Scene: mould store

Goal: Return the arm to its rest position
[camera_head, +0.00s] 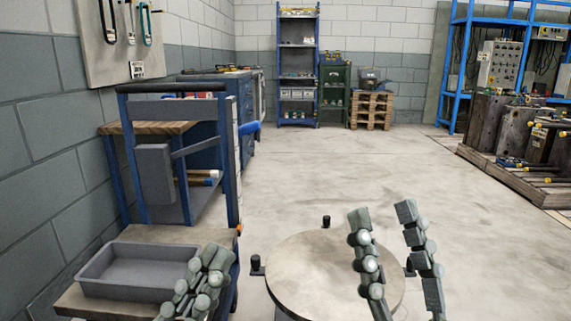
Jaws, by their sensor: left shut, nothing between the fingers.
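My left gripper (215,257) is at the lower left, in front of the right part of a grey tray on the cart. Its fingers are together with nothing between them. My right gripper (382,212) points up at the lower right, in front of the right side of a round table. Its two fingers stand apart, and only floor and table show between them. The lower parts of both grippers and the arms behind them are cut off by the bottom edge.
A blue-framed cart (228,170) stands at the left and carries the grey tray (95,265). The round table (300,270) has dark clamps at its rim. A shelf (298,76), pallets (371,111) and moulds stand further back. The middle floor is clear.

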